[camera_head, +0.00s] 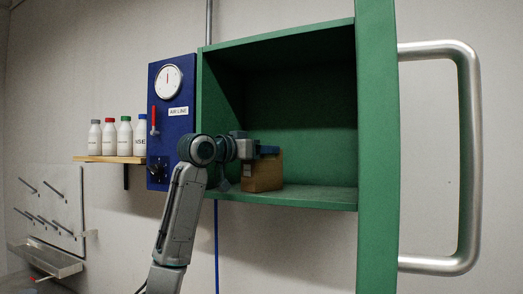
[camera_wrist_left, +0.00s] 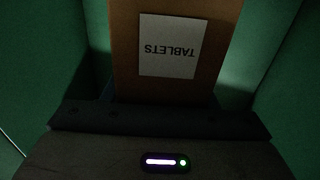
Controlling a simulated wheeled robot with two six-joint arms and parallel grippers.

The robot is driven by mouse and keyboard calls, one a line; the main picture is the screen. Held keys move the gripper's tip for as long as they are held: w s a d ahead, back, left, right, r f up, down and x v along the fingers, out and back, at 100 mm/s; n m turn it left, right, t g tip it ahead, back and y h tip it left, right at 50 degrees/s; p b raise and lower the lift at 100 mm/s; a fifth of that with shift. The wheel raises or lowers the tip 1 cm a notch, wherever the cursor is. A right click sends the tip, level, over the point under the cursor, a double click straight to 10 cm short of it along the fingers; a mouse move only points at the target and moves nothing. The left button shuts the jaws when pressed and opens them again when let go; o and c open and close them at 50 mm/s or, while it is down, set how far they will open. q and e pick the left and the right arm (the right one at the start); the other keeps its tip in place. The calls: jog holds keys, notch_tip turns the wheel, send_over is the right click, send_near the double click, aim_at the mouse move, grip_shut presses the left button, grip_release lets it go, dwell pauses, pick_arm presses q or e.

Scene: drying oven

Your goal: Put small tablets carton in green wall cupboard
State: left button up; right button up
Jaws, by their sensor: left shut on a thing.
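The small tablets carton (camera_head: 263,177) is a brown box inside the green wall cupboard (camera_head: 275,198), near its left front part and low by the cupboard floor. I cannot tell whether it touches the floor. My left gripper (camera_head: 268,151) reaches into the cupboard and is shut on the carton's upper part. In the left wrist view the carton (camera_wrist_left: 207,85) shows a white label reading TABLETS, upside down, with green cupboard walls around it. The fingertips are largely hidden there. The cupboard stands open. My right gripper is in neither view.
The open cupboard door (camera_head: 377,150) with a big metal handle (camera_head: 468,150) stands at the right. A blue panel (camera_head: 184,130) with a gauge is left of the cupboard. A wooden shelf (camera_head: 110,159) holds several bottles. Free room lies right of the carton inside the cupboard.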

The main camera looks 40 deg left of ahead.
pick_arm(q)
jog(key=o, duration=1.2)
jog(key=shift+o, duration=0.8)
jog(key=shift+a+f, duration=0.1)
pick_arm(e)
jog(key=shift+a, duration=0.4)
pick_arm(q)
jog(key=shift+s, duration=0.15)
jog(key=s+a+b, duration=0.1)
jog(key=s+b, duration=0.4)
jog(key=s, duration=0.6)
jog(key=shift+s+r, duration=0.2)
jog(key=shift+s, duration=0.2)
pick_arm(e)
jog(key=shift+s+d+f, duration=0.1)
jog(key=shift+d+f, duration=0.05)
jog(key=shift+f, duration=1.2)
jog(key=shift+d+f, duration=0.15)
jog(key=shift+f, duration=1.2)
